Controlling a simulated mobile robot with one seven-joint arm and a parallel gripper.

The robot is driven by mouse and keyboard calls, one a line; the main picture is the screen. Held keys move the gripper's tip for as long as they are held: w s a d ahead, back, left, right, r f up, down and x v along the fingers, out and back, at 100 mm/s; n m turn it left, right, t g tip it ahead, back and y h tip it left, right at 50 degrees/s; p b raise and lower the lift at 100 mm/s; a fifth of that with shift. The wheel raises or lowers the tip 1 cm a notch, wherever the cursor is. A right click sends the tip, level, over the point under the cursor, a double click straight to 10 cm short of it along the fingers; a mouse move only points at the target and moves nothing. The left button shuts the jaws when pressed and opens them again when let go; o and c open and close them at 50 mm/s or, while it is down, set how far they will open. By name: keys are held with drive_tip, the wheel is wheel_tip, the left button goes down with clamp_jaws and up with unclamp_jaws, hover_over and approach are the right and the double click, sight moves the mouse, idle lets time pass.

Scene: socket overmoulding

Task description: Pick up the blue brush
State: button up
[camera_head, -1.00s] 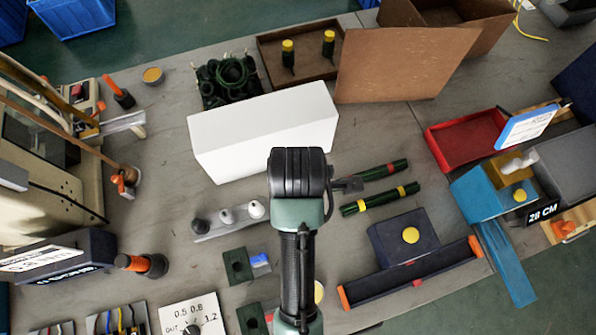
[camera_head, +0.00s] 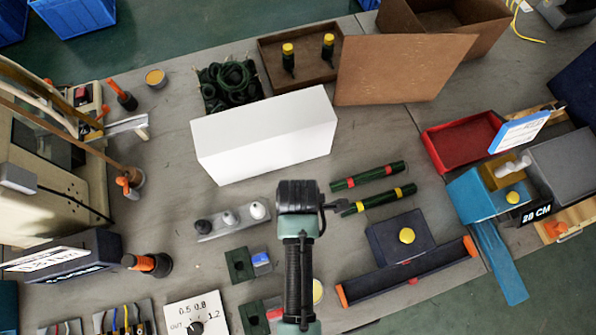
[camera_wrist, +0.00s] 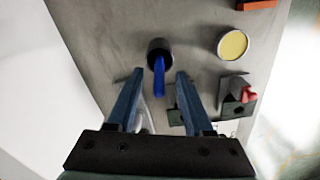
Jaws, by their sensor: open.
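The blue brush (camera_wrist: 159,80) stands in a dark round cup (camera_wrist: 160,50) in the wrist view, its blue handle sticking up out of the cup. My gripper (camera_wrist: 160,74) is open and empty, with one finger on either side of the handle in the picture. I cannot tell how far the fingertips are from the handle in depth.
A yellow-topped tin (camera_wrist: 233,44) stands right of the cup in the wrist view. A white box (camera_head: 265,135) lies above my wrist in the head view. Two dark green rods (camera_head: 367,176) lie to the right; a dark trough (camera_head: 410,272) lies lower right.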

drive_tip(key=shift+f, duration=1.2)
clamp_jaws()
